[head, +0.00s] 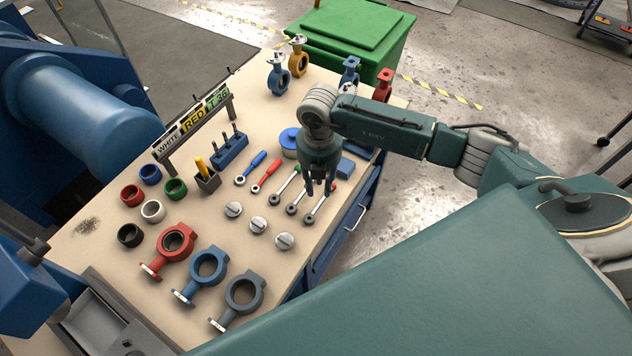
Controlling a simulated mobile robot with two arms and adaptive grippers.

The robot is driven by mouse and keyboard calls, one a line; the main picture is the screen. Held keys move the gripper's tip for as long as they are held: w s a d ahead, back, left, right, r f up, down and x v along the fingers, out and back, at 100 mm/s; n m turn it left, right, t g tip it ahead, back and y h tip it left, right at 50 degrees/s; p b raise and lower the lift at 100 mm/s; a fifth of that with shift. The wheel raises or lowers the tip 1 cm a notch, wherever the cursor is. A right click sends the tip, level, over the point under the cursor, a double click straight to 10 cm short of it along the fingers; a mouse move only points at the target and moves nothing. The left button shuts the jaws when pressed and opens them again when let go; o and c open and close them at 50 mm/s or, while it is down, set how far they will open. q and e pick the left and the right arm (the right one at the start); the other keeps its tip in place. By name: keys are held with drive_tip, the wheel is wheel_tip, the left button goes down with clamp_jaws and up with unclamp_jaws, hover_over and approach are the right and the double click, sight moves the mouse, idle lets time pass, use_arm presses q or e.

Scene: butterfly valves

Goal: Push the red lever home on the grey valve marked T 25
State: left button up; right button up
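The grey valve (244,293) lies flat at the table's near edge, its stem with a small white tag (216,325) pointing to the lower left. The tag is too small to read. A lever with a red handle (267,173) lies in the row of levers, apart from the valve. My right gripper (319,192) points down over the right end of that row, right of the red-handled lever. Its two dark fingers are apart. It partly hides the levers there, and I cannot tell whether one is between the fingers. My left gripper is not in view.
Red (170,247) and blue (208,269) valves lie beside the grey one. Several coloured rings, silver discs (258,224) and a blue block (229,150) stand nearby. A sign (190,125) reads WHITE, RED and seemingly T 36. More valves stand at the far edge. A green bin (350,30) is behind.

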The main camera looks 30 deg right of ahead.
sight(318, 204)
drive_tip(key=shift+a+f+b, duration=0.1)
drive_tip(key=shift+f+b, duration=3.1)
drive_tip(key=shift+f, duration=1.25)
drive_tip(key=shift+r, duration=0.1)
clamp_jaws()
drive_tip(key=shift+r, duration=0.15)
drive_tip(key=shift+r+p, duration=1.25)
drive_tip(key=shift+r, duration=0.15)
